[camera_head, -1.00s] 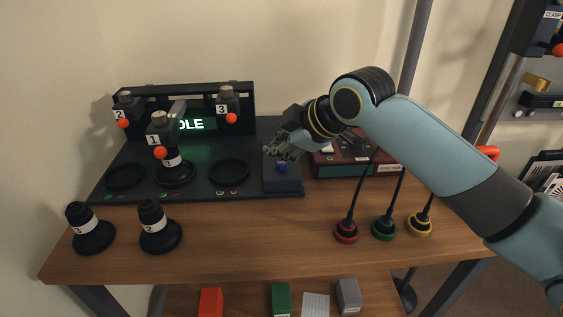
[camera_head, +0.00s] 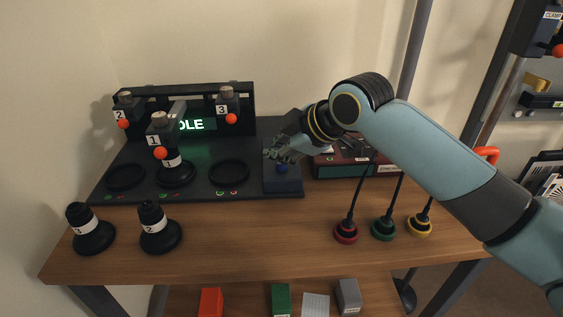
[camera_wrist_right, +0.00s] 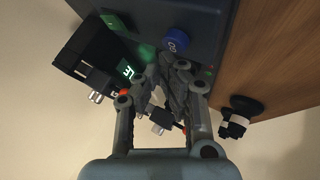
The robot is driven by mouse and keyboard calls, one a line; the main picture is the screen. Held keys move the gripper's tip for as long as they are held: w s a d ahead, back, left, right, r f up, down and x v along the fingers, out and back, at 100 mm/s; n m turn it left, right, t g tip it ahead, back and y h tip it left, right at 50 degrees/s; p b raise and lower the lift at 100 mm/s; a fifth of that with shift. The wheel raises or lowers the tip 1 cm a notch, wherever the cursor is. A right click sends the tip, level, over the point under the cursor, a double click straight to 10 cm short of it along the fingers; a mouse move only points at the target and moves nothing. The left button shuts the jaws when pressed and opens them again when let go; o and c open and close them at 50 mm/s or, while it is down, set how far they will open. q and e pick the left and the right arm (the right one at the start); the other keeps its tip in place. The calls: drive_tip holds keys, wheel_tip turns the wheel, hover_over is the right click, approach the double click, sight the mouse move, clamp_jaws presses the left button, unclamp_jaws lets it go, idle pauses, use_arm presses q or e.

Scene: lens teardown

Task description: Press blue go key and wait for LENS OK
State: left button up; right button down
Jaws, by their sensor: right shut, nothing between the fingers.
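The blue go key (camera_head: 282,169) sits on a dark raised pad at the right end of the black station. It also shows in the wrist view (camera_wrist_right: 175,41), just beyond my fingertips. My right gripper (camera_head: 277,156) is shut and empty, low over the pad, just behind the key. I cannot tell whether it touches the key. My left gripper is out of view.
Clamps 2 (camera_head: 124,111) and 3 (camera_head: 227,105) flank the display. Lens 3 (camera_head: 90,230) and lens 2 (camera_head: 159,229) stand on the wooden table in front. Red, green and yellow-based tools (camera_head: 384,230) stand front right.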

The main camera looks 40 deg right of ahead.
sight(279, 165)
drive_tip(key=shift+f, duration=0.5)
idle(0.7)
drive_tip(key=shift+r, duration=0.1)
drive_tip(key=shift+r+p, duration=0.75)
drive_tip(key=shift+p, duration=0.2)
wheel_tip(279, 165, up, 5)
drive_tip(key=p, duration=0.5)
idle(0.8)
